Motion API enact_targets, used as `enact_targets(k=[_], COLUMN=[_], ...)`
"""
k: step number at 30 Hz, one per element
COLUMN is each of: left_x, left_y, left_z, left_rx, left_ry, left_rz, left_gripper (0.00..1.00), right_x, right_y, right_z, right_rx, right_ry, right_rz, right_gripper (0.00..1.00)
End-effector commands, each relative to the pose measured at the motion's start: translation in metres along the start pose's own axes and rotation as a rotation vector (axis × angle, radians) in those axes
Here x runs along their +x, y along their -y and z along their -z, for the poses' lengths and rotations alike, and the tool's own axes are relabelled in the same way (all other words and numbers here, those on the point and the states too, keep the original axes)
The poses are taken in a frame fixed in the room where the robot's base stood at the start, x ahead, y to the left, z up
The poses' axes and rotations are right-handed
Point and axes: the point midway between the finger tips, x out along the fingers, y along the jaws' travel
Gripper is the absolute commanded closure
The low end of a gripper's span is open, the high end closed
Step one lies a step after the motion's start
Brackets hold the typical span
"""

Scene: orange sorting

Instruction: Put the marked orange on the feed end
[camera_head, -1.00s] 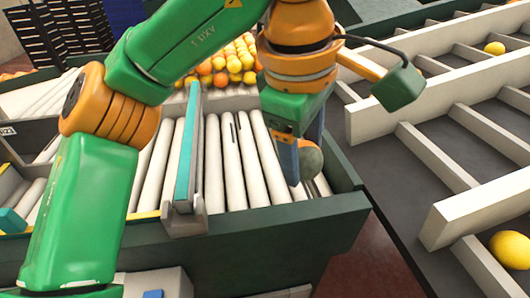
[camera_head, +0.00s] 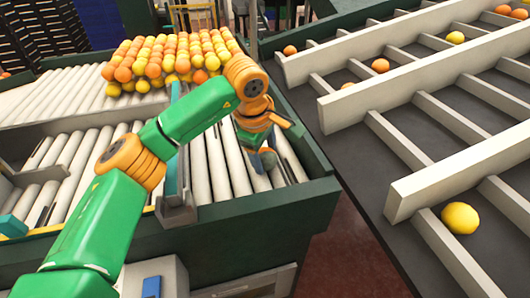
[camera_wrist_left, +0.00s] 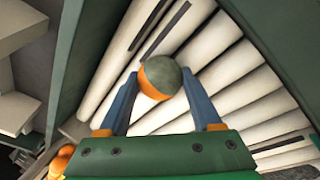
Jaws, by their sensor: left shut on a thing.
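The marked orange, part grey-green and part orange, sits between the fingertips of my left gripper in the left wrist view (camera_wrist_left: 160,77). My left gripper (camera_wrist_left: 160,92) is shut on it, one blue finger on each side. In the head view the left gripper (camera_head: 262,160) is low over the white rollers (camera_head: 215,165) of the right-hand lane, and only a small grey part of the marked orange (camera_head: 268,158) shows. Whether the orange touches the rollers cannot be told. My right gripper is not in view.
A blue-topped divider (camera_head: 178,150) stands left of this lane, and a dark green wall (camera_head: 300,140) bounds it on the right. Many oranges and yellow fruit (camera_head: 165,60) are massed at the far end. A black sorting table with white dividers (camera_head: 450,170) is at right.

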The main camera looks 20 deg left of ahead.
Motion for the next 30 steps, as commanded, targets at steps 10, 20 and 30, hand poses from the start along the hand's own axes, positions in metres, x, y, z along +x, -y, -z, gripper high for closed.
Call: enact_targets(k=[10, 20, 30], left_x=[0.002, -0.017, -0.106], left_y=[0.001, -0.001, -0.001], left_z=[0.0, 0.0, 0.0], left_rx=[0.0, -0.001, 0.0], left_ry=[0.0, 0.001, -0.001], left_rz=[0.0, -0.005, -0.003], left_gripper=[0.05, 0.05, 0.05], right_x=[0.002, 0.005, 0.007], right_y=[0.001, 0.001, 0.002], right_z=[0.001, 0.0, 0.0], right_rx=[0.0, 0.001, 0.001], right_ry=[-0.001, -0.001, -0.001], right_rz=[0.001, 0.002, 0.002], right_gripper=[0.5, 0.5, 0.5])
